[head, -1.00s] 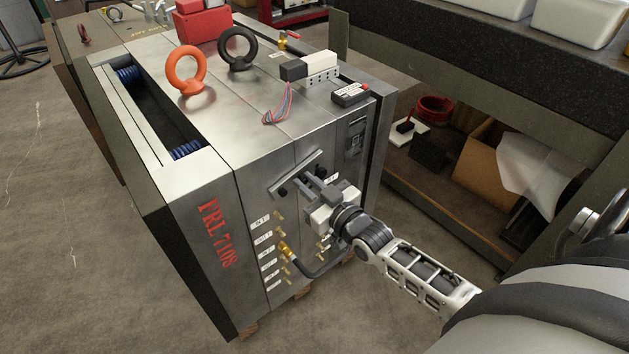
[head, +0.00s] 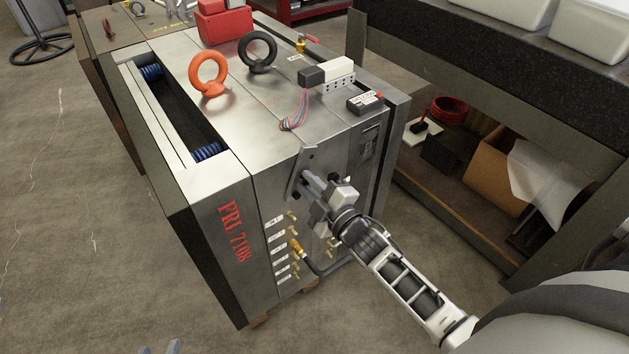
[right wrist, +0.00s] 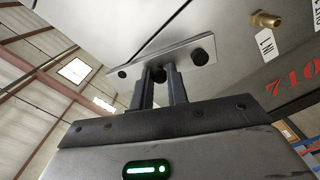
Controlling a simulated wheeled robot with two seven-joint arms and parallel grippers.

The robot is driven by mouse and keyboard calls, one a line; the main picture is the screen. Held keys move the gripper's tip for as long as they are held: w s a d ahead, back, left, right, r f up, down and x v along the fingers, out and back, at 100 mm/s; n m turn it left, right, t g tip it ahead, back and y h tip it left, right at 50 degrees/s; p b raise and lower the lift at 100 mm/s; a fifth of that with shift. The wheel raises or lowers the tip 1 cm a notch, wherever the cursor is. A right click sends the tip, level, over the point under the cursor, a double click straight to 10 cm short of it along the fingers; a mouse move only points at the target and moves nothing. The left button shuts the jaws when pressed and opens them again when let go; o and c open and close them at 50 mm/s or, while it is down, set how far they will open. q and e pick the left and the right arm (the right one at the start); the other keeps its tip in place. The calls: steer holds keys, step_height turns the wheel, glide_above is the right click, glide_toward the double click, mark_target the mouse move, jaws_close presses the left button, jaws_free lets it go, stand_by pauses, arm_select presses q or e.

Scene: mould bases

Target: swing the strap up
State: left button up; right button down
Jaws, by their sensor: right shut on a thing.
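The strap (head: 300,166) is a flat metal plate on the near face of the steel mould base (head: 262,196). It stands steeply tilted, its upper end near the top edge of that face. My right gripper (head: 308,181) is shut on the strap; the fingers hide part of it. In the right wrist view the strap (right wrist: 182,54) shows dark round bolts or holes, with the fingertips (right wrist: 159,76) at its edge.
Brass nozzles (head: 296,246) and a black hose (head: 323,270) sit beside and below my right gripper. An orange eyebolt (head: 209,75) and a black eyebolt (head: 258,52) stand on top. A workbench (head: 470,90) is at the right. Floor (head: 80,230) is clear at left.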

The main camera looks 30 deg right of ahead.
steer(key=n, duration=0.1)
steer(key=a+n, duration=0.2)
steer(key=shift+s+r+n, duration=0.15)
steer(key=shift+r+n, duration=0.1)
steer(key=shift+n, duration=0.05)
steer(key=shift+a+n, duration=0.15)
steer(key=shift+n, duration=0.25)
steer(key=c, duration=1.4)
jaws_free()
steer(key=shift+o, duration=0.2)
steer(key=shift+s+f, duration=0.1)
